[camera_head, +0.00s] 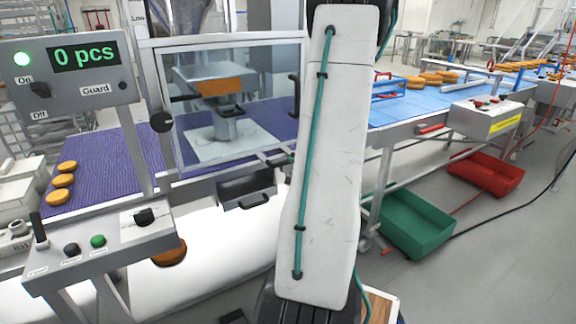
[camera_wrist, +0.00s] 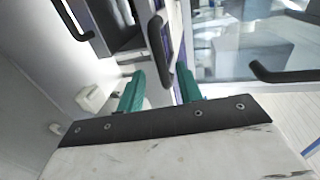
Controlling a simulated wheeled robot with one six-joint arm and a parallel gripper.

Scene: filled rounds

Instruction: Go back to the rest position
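My gripper (camera_wrist: 160,90) shows in the wrist view as two green fingers standing apart, with nothing held between them. A dark handle (camera_wrist: 160,48) appears beyond the fingers; I cannot tell how far off it is. In the head view my pale arm with a green cable rises through the middle, and my gripper is out of the picture. The arm hides part of the machine's right side and the blue belt's near end.
A guarded machine (camera_head: 230,105) stands left of my arm over a purple belt (camera_head: 110,165) with several round patties (camera_head: 62,181). A control panel (camera_head: 72,75) reads "0 pcs". At the right are a blue belt (camera_head: 400,108), a green crate (camera_head: 418,222) and a red crate (camera_head: 486,174).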

